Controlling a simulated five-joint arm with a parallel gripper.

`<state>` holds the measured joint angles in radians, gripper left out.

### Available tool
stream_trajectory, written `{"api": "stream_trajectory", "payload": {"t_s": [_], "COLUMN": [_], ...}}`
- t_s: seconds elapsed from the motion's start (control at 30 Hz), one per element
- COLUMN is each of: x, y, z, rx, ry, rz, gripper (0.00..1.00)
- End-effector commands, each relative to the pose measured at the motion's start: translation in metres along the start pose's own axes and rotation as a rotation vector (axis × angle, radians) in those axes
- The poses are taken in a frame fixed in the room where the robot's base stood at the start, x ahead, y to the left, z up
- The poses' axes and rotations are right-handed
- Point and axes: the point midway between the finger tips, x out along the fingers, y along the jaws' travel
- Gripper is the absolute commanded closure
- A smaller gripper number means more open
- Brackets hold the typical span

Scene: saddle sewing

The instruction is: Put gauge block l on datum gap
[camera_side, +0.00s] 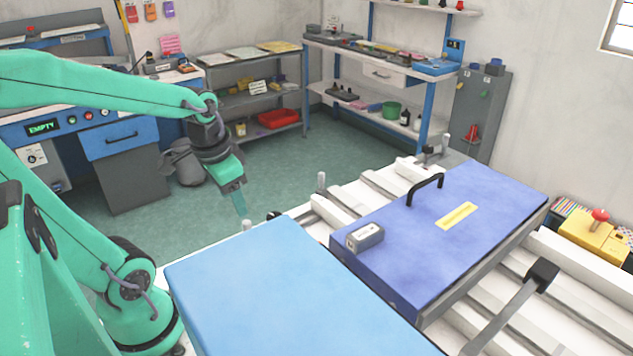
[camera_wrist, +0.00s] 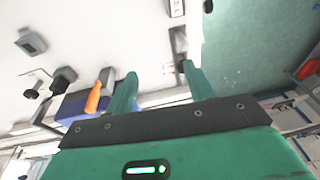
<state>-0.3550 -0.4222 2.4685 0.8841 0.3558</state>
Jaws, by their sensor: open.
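A gap separates the two panels, but no datum mark is readable.
The light blue panel (camera_side: 275,285) fills the front. The dark blue panel (camera_side: 470,222) carries a black handle (camera_side: 425,188) and a yellow label. White rails and a grey lever (camera_side: 505,315) lie at the right. Shelves (camera_side: 250,90) stand behind open green floor.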

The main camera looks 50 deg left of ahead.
Motion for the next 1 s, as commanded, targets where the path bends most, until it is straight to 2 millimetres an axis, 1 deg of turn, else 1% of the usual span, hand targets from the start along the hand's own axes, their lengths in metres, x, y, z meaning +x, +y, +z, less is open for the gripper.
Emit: {"api": "stream_trajectory", "payload": {"t_s": [0.03, 0.2, 0.3, 0.4, 0.57, 0.8, 0.83, 0.97, 1.0], "x": [-0.010, -0.039, -0.053, -0.062, -0.069, -0.070, -0.070, -0.071, -0.072], "y": [0.012, 0.046, 0.061, 0.072, 0.080, 0.081, 0.081, 0.081, 0.081], "z": [-0.004, -0.011, -0.010, -0.009, -0.008, -0.008, -0.008, -0.009, -0.011], "rx": [0.009, 0.002, -0.004, -0.011, -0.017, -0.019, -0.019, -0.019, -0.019], "ry": [0.044, 0.167, 0.223, 0.263, 0.292, 0.294, 0.294, 0.292, 0.291], "rz": [-0.002, 0.015, 0.034, 0.054, 0.070, 0.072, 0.072, 0.072, 0.073], "gripper": [0.47, 0.47, 0.47, 0.47, 0.47, 0.47, 0.45, 0.19, 0.11]}}
